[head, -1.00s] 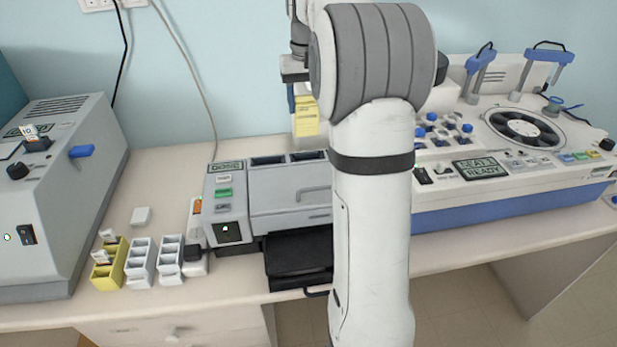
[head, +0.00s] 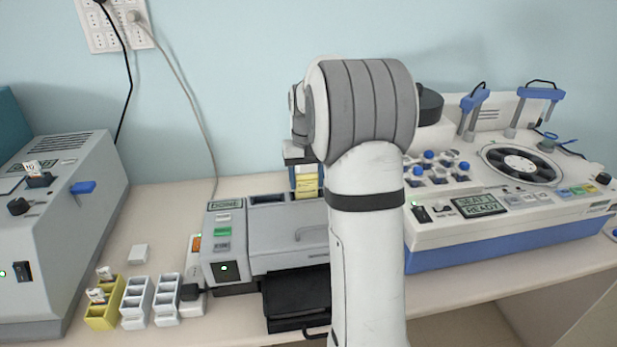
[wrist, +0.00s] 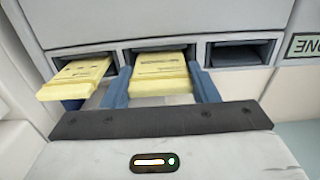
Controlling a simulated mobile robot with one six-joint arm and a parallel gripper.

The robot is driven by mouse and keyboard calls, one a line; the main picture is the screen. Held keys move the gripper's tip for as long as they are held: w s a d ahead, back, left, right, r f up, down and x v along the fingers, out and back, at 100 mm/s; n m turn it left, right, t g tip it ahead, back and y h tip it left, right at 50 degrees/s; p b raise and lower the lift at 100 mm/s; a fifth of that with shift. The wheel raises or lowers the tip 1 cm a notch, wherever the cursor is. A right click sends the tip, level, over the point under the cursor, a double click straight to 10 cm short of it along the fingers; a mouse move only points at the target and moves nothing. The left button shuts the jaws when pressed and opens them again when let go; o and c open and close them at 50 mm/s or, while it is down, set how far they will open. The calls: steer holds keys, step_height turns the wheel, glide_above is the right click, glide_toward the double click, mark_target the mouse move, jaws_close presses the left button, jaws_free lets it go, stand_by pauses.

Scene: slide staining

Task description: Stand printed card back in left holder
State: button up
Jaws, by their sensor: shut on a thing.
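My gripper (wrist: 162,88) has its blue fingers on either side of a yellow card with dark print (wrist: 160,67) and is shut on it. The card is at the middle slot of the grey machine; how deep it sits I cannot tell. In the head view its yellow face (head: 306,183) shows below my wrist, partly behind my arm. A second yellow printed card (wrist: 78,76) sticks out of the slot left of it in the wrist view. The slot nearest the upside-down display (wrist: 238,52) is empty; it is also dark in the head view (head: 268,199).
Left of the machine stand a yellow rack (head: 104,318) with white pieces in it and two white racks (head: 136,303) (head: 168,300). A small white block (head: 138,252) lies behind them. A grey device (head: 60,235) is far left, a blue-white machine (head: 500,235) at right.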

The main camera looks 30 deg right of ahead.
steer(key=shift+f, duration=0.15)
steer(key=o, duration=1.1)
steer(key=shift+c, duration=0.2)
step_height(320, 180, up, 12)
steer(key=s+a+n+t, duration=0.2)
steer(key=s+a, duration=0.8)
steer(key=s, duration=0.2)
steer(key=s+a+f, duration=0.2)
steer(key=s+f, duration=0.2)
steer(key=s, duration=0.3)
steer(key=s+a+f+n+t, duration=0.1)
steer(key=s+a+f, duration=0.2)
steer(key=s+f, duration=0.2)
steer(key=s, duration=0.2)
steer(key=shift+s+a+f+b, duration=0.25)
steer(key=shift+s+a+b, duration=0.05)
steer(key=shift+a, duration=0.05)
